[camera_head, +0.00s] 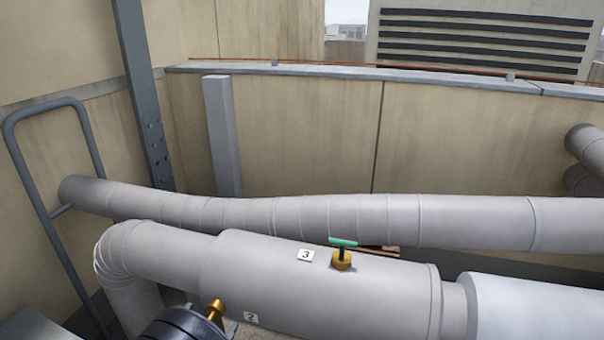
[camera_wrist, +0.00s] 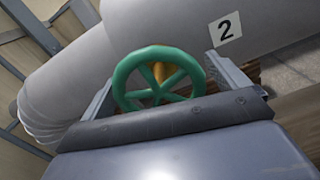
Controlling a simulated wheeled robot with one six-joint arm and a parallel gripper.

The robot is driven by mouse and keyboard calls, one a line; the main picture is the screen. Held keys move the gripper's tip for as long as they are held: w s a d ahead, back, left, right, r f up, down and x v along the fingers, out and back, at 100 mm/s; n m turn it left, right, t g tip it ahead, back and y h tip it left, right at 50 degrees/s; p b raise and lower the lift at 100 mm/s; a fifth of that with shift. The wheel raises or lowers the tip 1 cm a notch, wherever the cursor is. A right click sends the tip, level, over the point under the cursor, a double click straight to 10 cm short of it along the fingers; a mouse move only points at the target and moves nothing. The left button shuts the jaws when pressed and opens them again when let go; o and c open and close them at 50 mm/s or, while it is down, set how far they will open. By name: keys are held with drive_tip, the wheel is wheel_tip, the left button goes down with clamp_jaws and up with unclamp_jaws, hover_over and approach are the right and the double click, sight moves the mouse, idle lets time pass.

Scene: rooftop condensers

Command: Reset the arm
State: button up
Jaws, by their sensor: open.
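In the wrist view my gripper (camera_wrist: 163,72) is open, with one grey finger on each side of a green handwheel (camera_wrist: 158,76). The spoked wheel sits on a brass valve stem beside the label 2 (camera_wrist: 225,27) on a grey pipe. The wheel shows between the fingers, with no clear contact visible. In the head view the brass valve (camera_head: 216,309) shows at the bottom, left of the label 2, and a dark round part of my arm hides its wheel. Another valve (camera_head: 341,257) with a green handle stands on top of the pipe beside label 3 (camera_head: 306,255).
The thick near pipe (camera_head: 270,272) and a long rear pipe (camera_head: 330,221) cross the view. A grey tubular rail (camera_head: 40,190) stands at the left, with a steel post behind it. A beige wall (camera_head: 300,135) closes off the back. Open air lies above the pipes.

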drive_tip(key=m+b, duration=0.1)
drive_tip(key=m, duration=0.1)
drive_tip(key=m+b, duration=0.2)
drive_tip(key=shift+a+f+m+b, duration=0.1)
drive_tip(key=shift+f+m+b, duration=0.1)
drive_tip(key=shift+m+b, duration=0.15)
drive_tip(key=m+b, duration=0.3)
drive_tip(key=m, duration=0.2)
drive_tip(key=shift+r+b, duration=0.1)
drive_tip(key=shift+b, duration=0.2)
drive_tip(key=m+b, duration=0.3)
drive_tip(key=m, duration=0.1)
drive_tip(key=shift+r+m, duration=0.1)
drive_tip(key=shift+m, duration=0.25)
drive_tip(key=m, duration=0.1)
drive_tip(key=m+b, duration=0.1)
drive_tip(key=m, duration=0.1)
drive_tip(key=m+b, duration=0.1)
drive_tip(key=shift+r, duration=0.25)
